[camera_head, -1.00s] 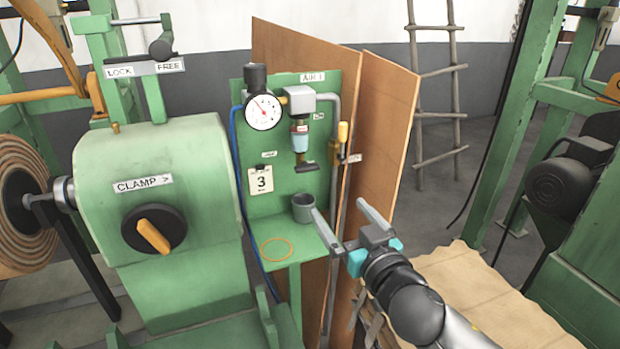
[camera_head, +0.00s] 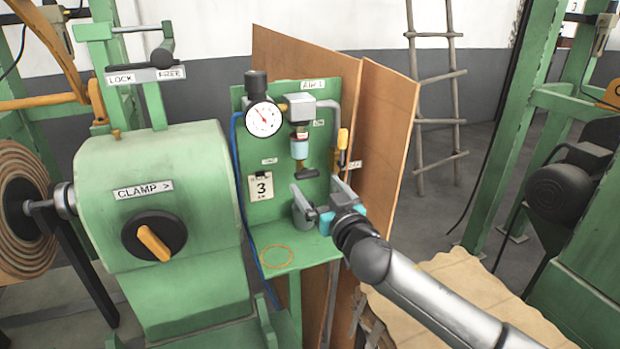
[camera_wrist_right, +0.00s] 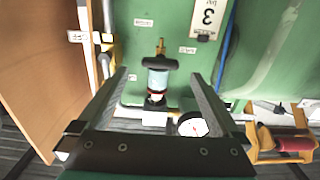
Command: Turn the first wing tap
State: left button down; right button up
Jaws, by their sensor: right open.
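The black wing tap (camera_head: 306,173) hangs under the clear filter bowl (camera_head: 299,149) on the green AIR 1 panel (camera_head: 240,150). In the right wrist view the wing tap (camera_wrist_right: 159,62) lies crosswise between the fingertips in the picture, with a small brass tip beyond it. My right gripper (camera_head: 317,186) is open and empty, just below and in front of the tap in the head view. No contact shows, and the remaining distance is hard to judge. My left gripper is not in view.
A pressure gauge (camera_head: 263,119), a yellow-handled valve (camera_head: 343,138) and a blue hose (camera_head: 240,190) are close around. The grey cup on the small shelf (camera_head: 290,258) is mostly hidden by my gripper. Brown boards (camera_head: 385,130) stand just right. The CLAMP housing (camera_head: 180,220) stands left.

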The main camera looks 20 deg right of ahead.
aim_at(309, 177)
jog(key=shift+w+a, duration=0.1)
jog(key=shift+w, duration=2.2)
jog(key=shift+c, duration=0.4)
jog(key=c, duration=1.2)
jog(key=shift+c, duration=0.2)
